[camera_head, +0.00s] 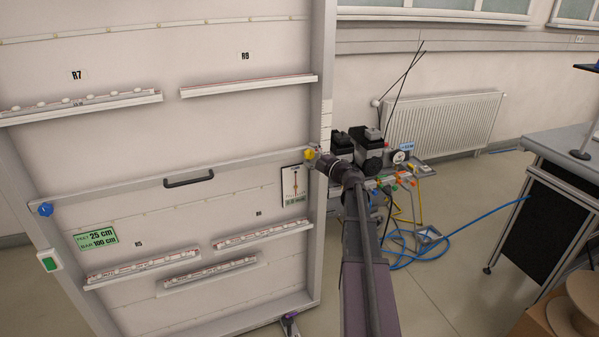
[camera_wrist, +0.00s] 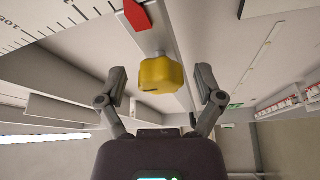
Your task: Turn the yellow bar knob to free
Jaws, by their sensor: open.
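The yellow knob (camera_head: 309,154) sits on the right upright of the white frame in the head view, at the level of the crossbar. In the wrist view the yellow knob (camera_wrist: 161,75) shows large, between and slightly beyond my open fingers, with space on both sides. A red pointed marker (camera_wrist: 137,16) is on the rail beside it. My gripper (camera_wrist: 160,88) is open and empty, and no finger appears to touch the knob. In the head view my gripper (camera_head: 319,160) is right at the knob, and its fingers are too small to make out.
A blue knob (camera_head: 45,209) is on the frame's left upright. A black handle (camera_head: 189,178) is on the crossbar, and a card (camera_head: 294,186) hangs below the yellow knob. Equipment with cables (camera_head: 370,150) stands behind my arm. A desk (camera_head: 560,145) is at the right, with open floor before it.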

